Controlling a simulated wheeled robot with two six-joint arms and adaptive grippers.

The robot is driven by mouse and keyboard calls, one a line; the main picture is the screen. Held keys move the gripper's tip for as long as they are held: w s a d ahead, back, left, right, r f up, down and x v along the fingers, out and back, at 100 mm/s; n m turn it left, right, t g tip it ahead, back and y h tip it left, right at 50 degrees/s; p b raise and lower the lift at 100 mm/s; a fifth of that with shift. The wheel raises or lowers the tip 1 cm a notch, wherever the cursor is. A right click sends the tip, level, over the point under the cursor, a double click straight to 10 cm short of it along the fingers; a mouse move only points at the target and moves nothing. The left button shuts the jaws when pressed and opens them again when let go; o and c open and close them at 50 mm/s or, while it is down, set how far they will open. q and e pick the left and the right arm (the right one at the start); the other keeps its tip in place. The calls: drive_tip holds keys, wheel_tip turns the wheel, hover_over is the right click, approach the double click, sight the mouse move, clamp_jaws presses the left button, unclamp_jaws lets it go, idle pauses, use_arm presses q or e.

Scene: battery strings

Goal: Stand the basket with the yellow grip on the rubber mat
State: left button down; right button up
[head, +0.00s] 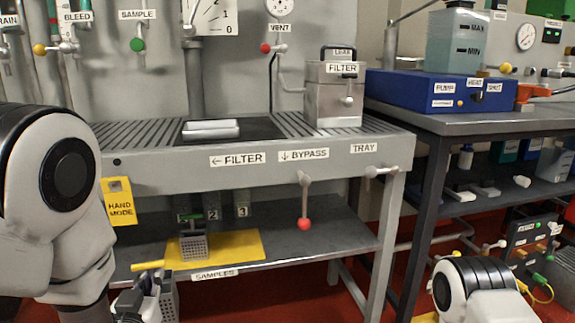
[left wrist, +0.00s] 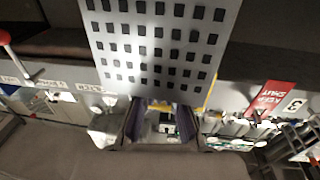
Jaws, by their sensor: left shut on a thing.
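My left gripper (head: 140,298) is low at the left in the head view, in front of the bench's lower shelf. It is shut on a perforated grey metal basket (head: 170,297) with a yellow grip (head: 147,265). The gripper partly hides this basket. Its holed wall (left wrist: 160,42) fills the top middle of the left wrist view. A yellow mat (head: 240,246) lies on the lower shelf. I cannot tell which is rubber. My right gripper is out of view.
Another basket (head: 193,246), with a green grip (head: 190,217), stands on the yellow mat's left part. A metal filter box (head: 333,98) stands on the bench top. A red-knobbed lever (head: 304,222) hangs from the bench front. The yellow mat's right part is clear.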

use_arm(q)
drive_tip(key=shift+s+d+f, duration=0.1)
drive_tip(key=shift+s+f, duration=0.15)
drive_tip(key=shift+s, duration=0.5)
drive_tip(key=w+d+f+m+h+p, duration=0.1)
drive_tip(key=d+f, duration=0.1)
drive_tip(key=f, duration=0.8)
drive_tip(key=w+d+f+h+p, duration=0.1)
drive_tip(key=w+d+f, duration=0.1)
drive_tip(key=f, duration=0.8)
wheel_tip(320, 180, up, 41)
drive_tip(key=w+d+p, duration=0.1)
drive_tip(key=w+p, duration=0.1)
drive_tip(key=p, duration=3.6)
drive_tip(key=s, duration=0.1)
drive_tip(key=s+r, duration=0.1)
drive_tip(key=s, duration=0.1)
drive_tip(key=shift+s+d+r, duration=0.2)
drive_tip(key=shift+s+r, duration=0.15)
drive_tip(key=shift+s, duration=0.05)
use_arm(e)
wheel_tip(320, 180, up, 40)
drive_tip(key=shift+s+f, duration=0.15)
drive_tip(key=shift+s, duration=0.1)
